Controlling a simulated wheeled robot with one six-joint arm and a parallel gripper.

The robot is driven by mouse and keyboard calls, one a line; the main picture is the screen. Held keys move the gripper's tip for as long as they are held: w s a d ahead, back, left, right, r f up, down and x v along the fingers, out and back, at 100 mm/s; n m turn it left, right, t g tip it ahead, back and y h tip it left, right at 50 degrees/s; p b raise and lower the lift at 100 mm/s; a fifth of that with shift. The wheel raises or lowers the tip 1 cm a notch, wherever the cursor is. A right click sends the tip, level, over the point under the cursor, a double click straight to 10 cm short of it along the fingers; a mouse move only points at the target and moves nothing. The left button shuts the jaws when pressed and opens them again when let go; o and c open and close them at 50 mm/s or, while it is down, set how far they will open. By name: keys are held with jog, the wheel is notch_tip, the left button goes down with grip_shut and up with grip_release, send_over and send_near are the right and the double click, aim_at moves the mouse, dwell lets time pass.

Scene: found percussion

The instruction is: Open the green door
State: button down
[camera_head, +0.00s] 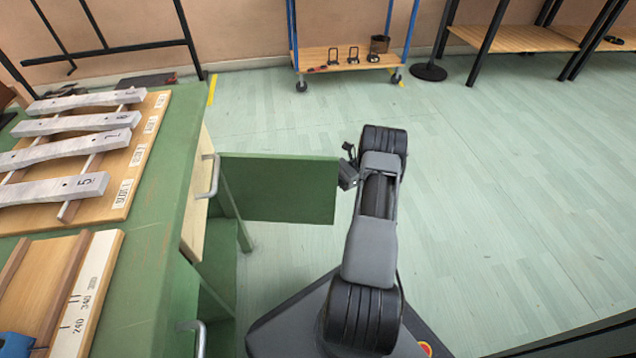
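The green door (278,192) stands swung out from the right side of the green workbench (170,150), roughly at a right angle to it. Its left end is near the bench frame and its right edge is free. My gripper (346,168) is at this free right edge, touching it or very close. The fingers are small and dark here, and I cannot tell whether they are open or shut. The far face of the door is hidden.
Metal handles (208,177) stick out from the bench side. Numbered grey bars (75,122) on a wooden board lie on the bench top. A wheeled blue-framed cart (345,60) stands at the back wall. The floor to the right is clear.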

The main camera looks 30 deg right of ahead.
jog(key=shift+w+a, duration=0.15)
jog(key=shift+a, duration=0.05)
jog(key=c, duration=1.4)
grip_release()
jog(key=shift+a, duration=0.1)
jog(key=shift+o, duration=1.1)
jog(key=shift+d, duration=0.25)
jog(key=shift+r, duration=0.1)
